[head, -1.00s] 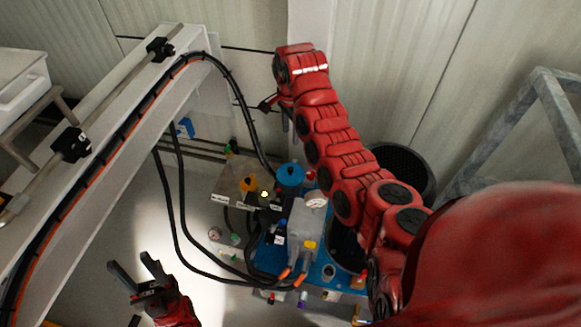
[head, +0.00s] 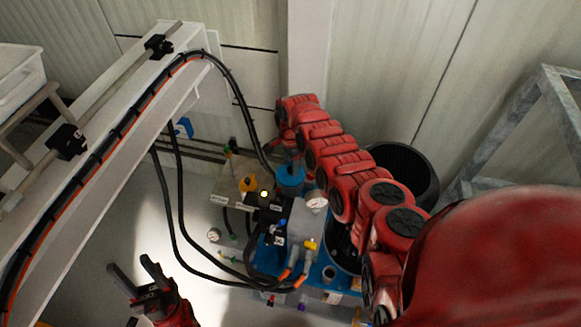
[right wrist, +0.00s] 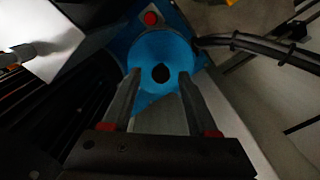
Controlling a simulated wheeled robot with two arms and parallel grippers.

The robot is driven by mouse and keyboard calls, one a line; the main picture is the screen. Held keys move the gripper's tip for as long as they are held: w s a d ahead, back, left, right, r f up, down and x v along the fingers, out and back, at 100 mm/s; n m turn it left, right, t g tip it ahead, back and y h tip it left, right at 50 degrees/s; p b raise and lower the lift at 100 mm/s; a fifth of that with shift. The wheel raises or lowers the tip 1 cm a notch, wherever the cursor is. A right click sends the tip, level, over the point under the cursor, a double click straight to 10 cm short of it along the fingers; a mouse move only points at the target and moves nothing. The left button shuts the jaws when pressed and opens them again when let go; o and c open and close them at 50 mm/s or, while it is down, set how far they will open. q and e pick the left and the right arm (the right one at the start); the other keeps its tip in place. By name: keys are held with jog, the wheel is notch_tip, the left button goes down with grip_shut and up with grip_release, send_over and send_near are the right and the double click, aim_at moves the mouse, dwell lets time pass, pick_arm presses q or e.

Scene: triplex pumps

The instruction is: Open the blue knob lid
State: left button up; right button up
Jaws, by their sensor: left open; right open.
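The blue knob lid (head: 291,180) is a round blue cap on the pump unit, partly hidden behind my right arm in the head view. My right gripper (right wrist: 158,77) is open, with one finger on each side of that dark centre. Whether the fingers touch the lid cannot be told. My right gripper is mostly hidden by its own arm in the head view. My left gripper (head: 131,264) is open and empty at the lower left, well apart from the lid.
Black hoses (head: 240,97) arch from a white beam (head: 107,142) down to the pump. A black round bin (head: 412,172) stands behind my right arm. A red button (right wrist: 151,18) sits beside the lid.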

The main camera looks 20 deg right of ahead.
jog(key=shift+w+f, duration=0.1)
jog(key=shift+f, duration=0.35)
grip_shut()
dwell(1.2)
